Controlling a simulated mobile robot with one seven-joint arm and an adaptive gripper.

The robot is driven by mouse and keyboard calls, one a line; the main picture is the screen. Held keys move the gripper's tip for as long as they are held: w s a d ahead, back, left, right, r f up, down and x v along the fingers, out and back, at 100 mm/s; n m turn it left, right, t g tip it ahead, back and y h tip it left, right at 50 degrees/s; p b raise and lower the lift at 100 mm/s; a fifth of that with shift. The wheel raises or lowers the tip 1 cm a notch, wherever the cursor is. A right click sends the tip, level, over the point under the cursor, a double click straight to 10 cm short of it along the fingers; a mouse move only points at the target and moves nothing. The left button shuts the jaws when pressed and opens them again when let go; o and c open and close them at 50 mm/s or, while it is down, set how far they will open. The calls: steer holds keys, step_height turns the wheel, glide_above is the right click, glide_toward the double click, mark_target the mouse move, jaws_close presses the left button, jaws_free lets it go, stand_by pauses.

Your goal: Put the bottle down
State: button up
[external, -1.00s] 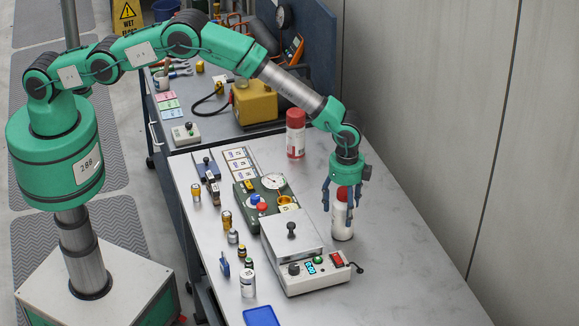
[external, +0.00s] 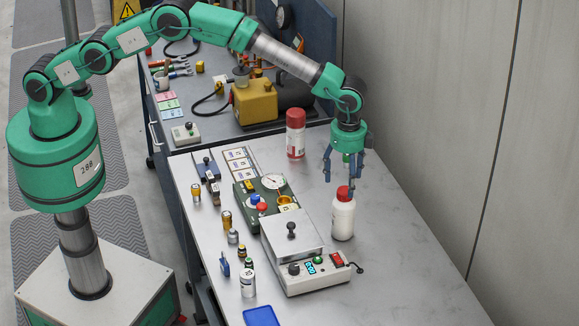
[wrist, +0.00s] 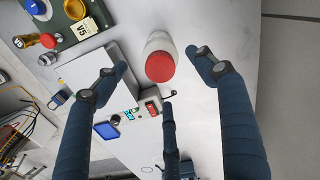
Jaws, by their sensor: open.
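A white bottle with a red cap (external: 342,216) stands upright on the light worktop, just right of the grey hot-plate device. It also shows in the wrist view (wrist: 160,60), seen from above with its red cap facing the camera. My gripper (external: 341,176) is open and empty above the bottle, its fingers clear of the cap. In the wrist view the open fingers (wrist: 163,75) spread to either side of the bottle, with a third finger below it in the picture.
A grey device with a flat plate and buttons (external: 303,276) stands close left of the bottle. A second red-capped bottle (external: 295,140) stands farther back. The worktop right of the bottle is clear.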

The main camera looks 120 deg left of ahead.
stand_by(0.8)
steer(key=shift+d+r, duration=0.1)
steer(key=shift+r, duration=0.5)
steer(key=s+d+r+n+t, duration=0.1)
steer(key=s+d+r, duration=0.3)
steer(key=s+r, duration=0.55)
steer(key=s+d+r+t, duration=0.1)
steer(key=s+d+r, duration=0.45)
steer(key=r, duration=0.75)
steer(key=s+d+r+n+t, duration=0.1)
steer(key=s+d+r, duration=0.1)
steer(key=s+r, duration=0.9)
steer(key=s+d+r+n+t, duration=0.1)
steer(key=s+d+r, duration=0.1)
steer(key=s, duration=0.8)
steer(key=s+d+r, duration=0.1)
steer(key=s+d, duration=0.1)
steer(key=s, duration=0.8)
steer(key=s+d+r+n+t, duration=0.1)
steer(key=s+d+r, duration=0.15)
steer(key=s, duration=0.65)
steer(key=s+d+f, duration=0.1)
steer(key=s+f, duration=0.4)
steer(key=s, duration=0.5)
steer(key=shift+n+t, duration=0.3)
